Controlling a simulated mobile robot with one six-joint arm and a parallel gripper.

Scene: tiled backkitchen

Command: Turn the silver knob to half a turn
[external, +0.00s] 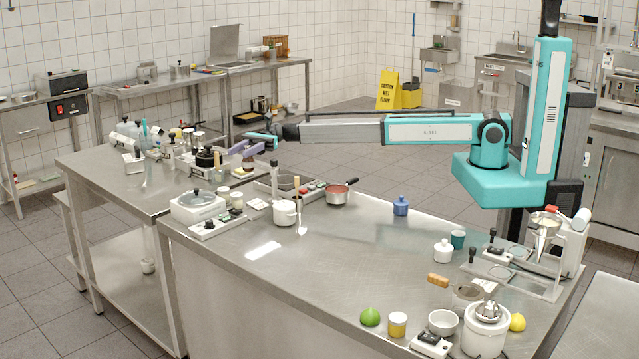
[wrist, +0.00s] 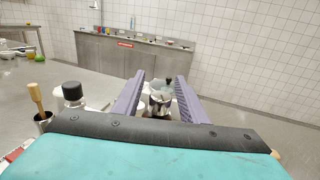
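My gripper (external: 243,154) is over the far left part of the steel counter in the external view. In the wrist view, my gripper (wrist: 160,76) has its two purple fingers spread with a clear gap, and nothing is held. A small silver, rounded piece (wrist: 158,99) shows between and beyond the fingers, with dark parts around it. It may be the silver knob, but it is too small to be sure. I cannot make out the silver knob or its turn angle in the external view.
A black-capped post (wrist: 73,92) stands left of the fingers, beside a wooden handle (wrist: 36,97) in a cup. A lidded white cooker (external: 197,205), a red saucepan (external: 337,196) and a blue jar (external: 401,206) stand on the counter. The middle of the near counter is clear.

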